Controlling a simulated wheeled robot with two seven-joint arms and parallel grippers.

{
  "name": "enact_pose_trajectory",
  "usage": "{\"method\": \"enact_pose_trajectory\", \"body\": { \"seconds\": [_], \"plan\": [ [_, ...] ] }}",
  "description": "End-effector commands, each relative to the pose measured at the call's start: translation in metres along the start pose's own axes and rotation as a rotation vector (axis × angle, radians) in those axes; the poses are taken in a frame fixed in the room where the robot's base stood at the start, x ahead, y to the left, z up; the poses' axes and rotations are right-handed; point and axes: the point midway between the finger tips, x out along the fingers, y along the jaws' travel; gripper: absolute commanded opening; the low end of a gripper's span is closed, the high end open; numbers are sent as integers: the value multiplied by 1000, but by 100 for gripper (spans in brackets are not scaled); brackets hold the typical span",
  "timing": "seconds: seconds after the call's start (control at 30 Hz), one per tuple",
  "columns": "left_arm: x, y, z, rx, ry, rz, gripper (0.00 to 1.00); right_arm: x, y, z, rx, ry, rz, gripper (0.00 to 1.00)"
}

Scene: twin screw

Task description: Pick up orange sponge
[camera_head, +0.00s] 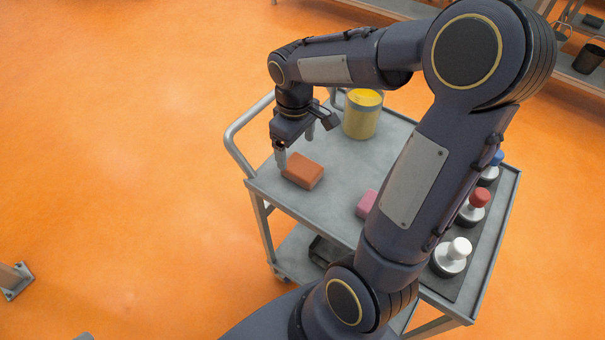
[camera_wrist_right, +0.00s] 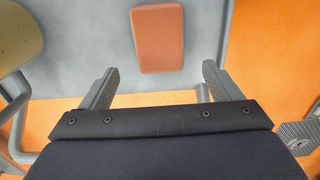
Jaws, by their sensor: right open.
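The orange sponge (camera_head: 303,171) is a small block lying flat on the grey cart top, near its left edge. My right gripper (camera_head: 295,146) is above the cart top, just beside and above the sponge. In the right wrist view the sponge (camera_wrist_right: 158,38) lies beyond the open fingers, roughly centred between them. The right gripper (camera_wrist_right: 155,82) is open, with nothing between its fingers. My left gripper is not in view.
A yellow container (camera_head: 361,118) stands behind the sponge. A pink block (camera_head: 367,204) is partly hidden by my right arm. Knobbed metal pieces with white (camera_head: 459,247), red (camera_head: 480,197) and blue tops stand at the right. The cart handle (camera_head: 237,135) rises at the left.

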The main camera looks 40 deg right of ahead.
Motion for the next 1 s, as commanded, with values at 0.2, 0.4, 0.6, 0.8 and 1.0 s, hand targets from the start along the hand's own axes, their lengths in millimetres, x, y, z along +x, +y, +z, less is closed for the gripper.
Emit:
{"method": "enact_pose_trajectory", "body": {
  "seconds": [0.2,0.4,0.6,0.8,1.0],
  "plan": [
    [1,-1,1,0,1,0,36,26,0,1,2,-3,-1,85],
    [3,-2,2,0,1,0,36,57,1,1,2,-3,-3,85],
    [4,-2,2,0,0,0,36,66,1,1,1,1,-1,85],
    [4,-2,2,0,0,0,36,66,1,0,2,1,-1,78],
    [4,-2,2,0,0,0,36,66,1,0,2,2,-1,52]
  ]
}}
